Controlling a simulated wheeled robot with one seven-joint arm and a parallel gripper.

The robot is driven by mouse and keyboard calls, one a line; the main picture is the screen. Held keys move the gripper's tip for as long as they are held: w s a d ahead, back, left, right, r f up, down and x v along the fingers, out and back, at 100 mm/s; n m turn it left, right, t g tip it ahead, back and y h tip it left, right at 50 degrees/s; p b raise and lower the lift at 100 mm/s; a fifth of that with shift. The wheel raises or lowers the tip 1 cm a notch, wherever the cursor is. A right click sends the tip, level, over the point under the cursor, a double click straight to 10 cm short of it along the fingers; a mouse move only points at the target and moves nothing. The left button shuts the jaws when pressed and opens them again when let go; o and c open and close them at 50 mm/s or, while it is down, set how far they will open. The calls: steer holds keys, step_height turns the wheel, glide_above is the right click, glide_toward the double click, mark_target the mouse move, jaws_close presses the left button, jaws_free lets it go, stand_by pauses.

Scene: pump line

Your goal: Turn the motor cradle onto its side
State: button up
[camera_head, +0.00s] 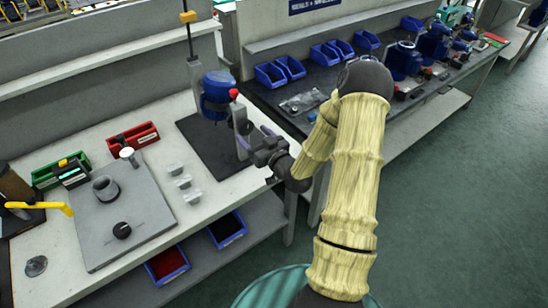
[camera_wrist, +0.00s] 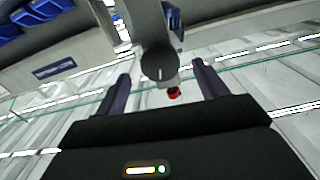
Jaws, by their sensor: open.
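A blue motor (camera_head: 217,88) with a red knob (camera_head: 233,93) sits upright at a grey stand on a black mat (camera_head: 210,150). I take the grey upright frame (camera_head: 240,120) beside it to be part of the motor cradle, though I cannot tell its full outline. My gripper (camera_head: 256,150) is just right of this frame at the mat's right edge. In the wrist view my gripper (camera_wrist: 160,78) is open, and a grey part with a dark round disc (camera_wrist: 158,62) stands between or beyond its fingers. I cannot tell whether they touch it. The red knob (camera_wrist: 173,93) shows below it.
A grey plate (camera_head: 145,215) with a cylinder and a dark knob lies left, with small grey blocks (camera_head: 183,182) beside it. Red (camera_head: 133,137) and green (camera_head: 60,170) bins stand behind. A second bench with blue bins (camera_head: 290,67) and motors is at right. Green floor is free there.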

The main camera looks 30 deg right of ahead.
steer(key=s+d+p, duration=0.2)
steer(key=s, duration=0.8)
steer(key=shift+s, duration=0.2)
